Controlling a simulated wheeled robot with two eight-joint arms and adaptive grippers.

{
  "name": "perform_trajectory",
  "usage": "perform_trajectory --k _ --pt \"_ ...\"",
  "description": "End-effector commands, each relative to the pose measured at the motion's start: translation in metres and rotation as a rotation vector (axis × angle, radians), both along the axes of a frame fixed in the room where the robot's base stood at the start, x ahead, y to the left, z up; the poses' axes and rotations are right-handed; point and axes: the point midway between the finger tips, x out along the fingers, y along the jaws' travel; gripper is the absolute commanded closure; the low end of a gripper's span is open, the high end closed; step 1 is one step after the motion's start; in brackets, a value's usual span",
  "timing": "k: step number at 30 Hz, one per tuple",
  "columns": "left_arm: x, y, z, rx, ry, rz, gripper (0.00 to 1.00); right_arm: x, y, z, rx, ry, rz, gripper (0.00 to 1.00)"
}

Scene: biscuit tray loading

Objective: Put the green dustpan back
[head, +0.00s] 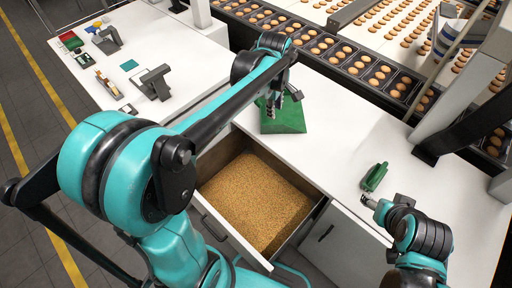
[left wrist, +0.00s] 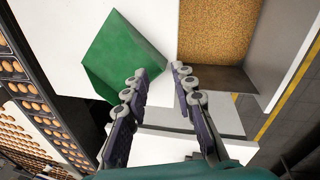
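The green dustpan (head: 284,120) lies on the white counter behind the open drawer. It also shows in the left wrist view (left wrist: 122,52), left of the fingers' line. My left gripper (head: 283,97) is above the dustpan in the head view. In the left wrist view its two fingers (left wrist: 160,72) are apart with nothing seen between them, and the tips are near the dustpan's corner. Whether they touch it I cannot tell. My right gripper (head: 369,202) is low at the right, near a green handled tool (head: 374,177); its fingers are too small to read.
An open drawer (head: 212,226) full of golden crumbs juts out in front of the counter (head: 335,150). Biscuit trays (head: 352,66) line the back. Small devices (head: 155,82) stand on the left counter. The counter between dustpan and green tool is clear.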

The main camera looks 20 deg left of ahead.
Motion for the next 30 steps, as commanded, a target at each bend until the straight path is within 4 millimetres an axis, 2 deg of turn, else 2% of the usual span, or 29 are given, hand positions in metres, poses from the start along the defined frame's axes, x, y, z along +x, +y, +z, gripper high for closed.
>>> perform_trajectory --k 1,6,12,15,21,30 --pt "-0.022 -0.001 0.008 0.024 -0.036 -0.112 0.74 0.000 0.000 0.000 0.000 0.000 0.000 0.42" --pt "-0.080 -0.003 0.020 0.145 -0.157 -0.517 0.74 0.000 0.000 0.000 0.000 0.000 0.000 0.42" --pt "-0.143 -0.005 0.010 0.342 -0.276 -0.956 0.74 0.000 0.000 0.000 0.000 0.000 0.000 0.42" --pt "-0.164 -0.005 0.001 0.437 -0.314 -1.122 0.74 0.000 0.000 0.000 0.000 0.000 0.000 0.42" --pt "-0.183 -0.006 -0.012 0.549 -0.346 -1.297 0.74 0.000 0.000 0.000 0.000 0.000 0.000 0.42" --pt "-0.184 -0.006 -0.013 0.565 -0.349 -1.319 0.74 0.000 0.000 0.000 0.000 0.000 0.000 0.42"
